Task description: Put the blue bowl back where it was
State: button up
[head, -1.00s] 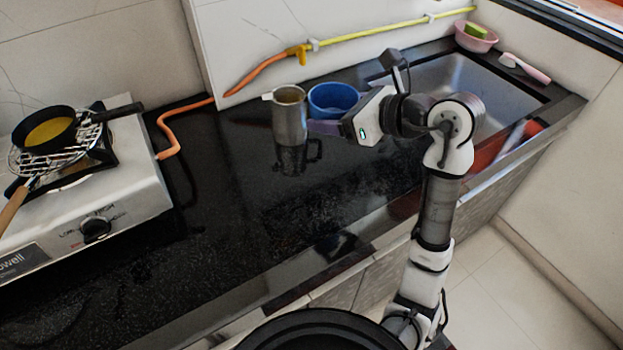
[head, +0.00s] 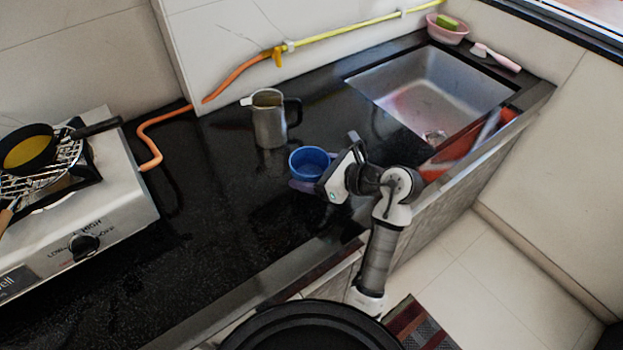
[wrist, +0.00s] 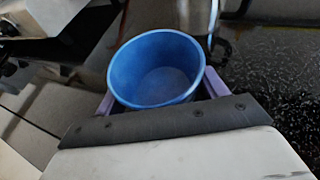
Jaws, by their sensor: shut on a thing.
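The blue bowl (head: 309,160) is a small round vessel, upright and empty inside. It also fills the middle of the wrist view (wrist: 157,67). My gripper (head: 306,183) is shut on the blue bowl, with its purple fingers (wrist: 212,83) on either side of it. In the head view the bowl is over the front part of the black counter (head: 235,215), in front of the metal jug. I cannot tell whether the bowl touches the counter.
A metal jug (head: 268,122) with a dark handle stands behind the bowl. The sink (head: 430,92) is at the right. A stove (head: 95,215) with a pan (head: 28,152) is at the left. The counter between stove and bowl is clear.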

jog(key=shift+f+p, duration=0.3)
jog(key=shift+f, duration=1.75)
jog(key=shift+f+b, duration=0.2)
jog(key=shift+b, duration=0.1)
jog(key=o, duration=1)
jog(key=shift+r, duration=0.1)
jog(key=shift+o, duration=0.2)
jog(key=shift+r+p, duration=0.2)
jog(key=shift+p, duration=0.2)
jog(key=b+v, duration=0.4)
jog(key=v, duration=0.6)
jog(key=shift+s+d, duration=0.15)
jog(key=shift+d, duration=0.2)
jog(key=shift+s+d+r, duration=0.35)
jog(key=shift+d+r, duration=0.05)
jog(key=shift+d, duration=0.1)
